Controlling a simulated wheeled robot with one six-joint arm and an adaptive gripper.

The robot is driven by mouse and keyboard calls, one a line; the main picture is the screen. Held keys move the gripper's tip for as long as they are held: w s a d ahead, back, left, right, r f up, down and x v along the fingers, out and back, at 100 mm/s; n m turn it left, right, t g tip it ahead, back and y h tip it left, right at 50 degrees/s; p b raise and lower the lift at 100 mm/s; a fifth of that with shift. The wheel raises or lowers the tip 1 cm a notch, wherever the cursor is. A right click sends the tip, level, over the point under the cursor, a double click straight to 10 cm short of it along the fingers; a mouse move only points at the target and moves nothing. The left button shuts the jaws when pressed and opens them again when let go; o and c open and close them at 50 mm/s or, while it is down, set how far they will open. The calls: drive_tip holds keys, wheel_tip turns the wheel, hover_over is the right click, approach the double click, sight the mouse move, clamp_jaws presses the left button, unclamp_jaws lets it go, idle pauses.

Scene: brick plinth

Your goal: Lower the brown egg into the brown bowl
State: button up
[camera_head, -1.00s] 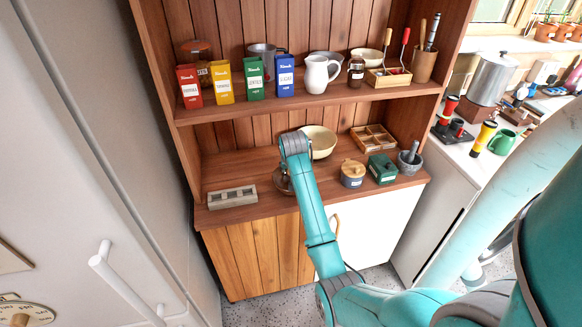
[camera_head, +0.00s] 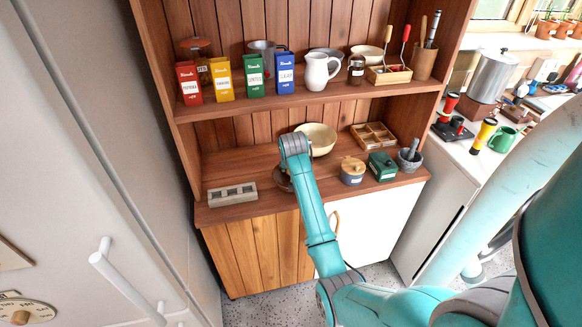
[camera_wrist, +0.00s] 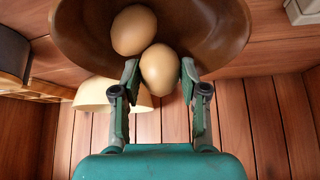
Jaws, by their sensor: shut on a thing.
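The brown bowl (camera_wrist: 215,35) fills the top of the wrist view. A light-brown egg (camera_wrist: 160,70) is between my gripper's fingertips (camera_wrist: 159,72), which are shut on it. This egg overlaps the bowl's near side in the picture; whether it touches the bowl I cannot tell. A second light-brown egg (camera_wrist: 134,30) lies inside the bowl, close beside the held egg. In the head view the brown bowl (camera_head: 283,183) is mostly hidden behind my arm, on the cabinet's lower board. My gripper and the eggs are hidden there.
A cream bowl (camera_head: 320,139) stands behind my arm. A grey block with hollows (camera_head: 232,194) is to the left. A lidded pot (camera_head: 352,171), a green box (camera_head: 382,166) and a mortar (camera_head: 409,160) stand to the right. A shelf (camera_head: 330,94) with tins and a jug hangs above.

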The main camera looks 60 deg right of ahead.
drive_tip(key=o, duration=0.8)
drive_tip(key=shift+a+r, duration=0.1)
drive_tip(key=v, duration=1.1)
drive_tip(key=shift+s+a+r, duration=0.1)
drive_tip(key=shift+s+r, duration=0.1)
drive_tip(key=shift+r, duration=0.15)
